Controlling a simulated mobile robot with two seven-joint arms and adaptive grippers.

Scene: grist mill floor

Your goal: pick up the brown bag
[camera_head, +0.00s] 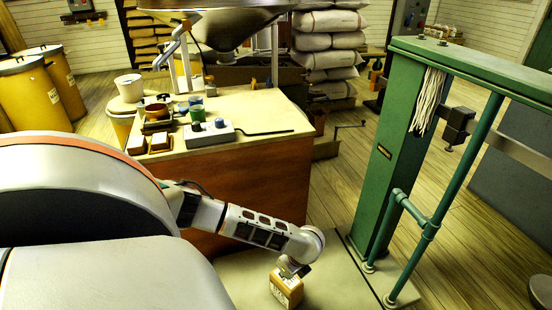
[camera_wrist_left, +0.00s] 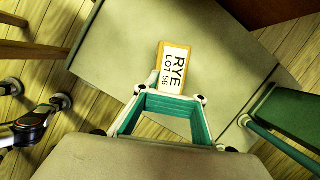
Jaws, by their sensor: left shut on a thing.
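The brown bag (camera_head: 285,289) is a small block-shaped sack with a pale label, low in the middle of the head view. In the left wrist view the bag (camera_wrist_left: 174,67) shows its label, "RYE LOT 56". My left gripper (camera_head: 292,270) reaches down to the bag's top and is shut on it. The gripper's fingers hide part of the bag's upper end. I cannot tell whether the bag's underside touches the pale surface (camera_head: 240,278) below it. My right gripper is not in view.
A wooden workbench (camera_head: 255,108) with cups and a small scale-like box stands behind my left arm. A green metal frame (camera_head: 385,160) with pipes stands close to the right of the bag. Stacked sacks (camera_head: 328,50) and yellow drums (camera_head: 30,95) are farther back. Plank floor is open between bench and frame.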

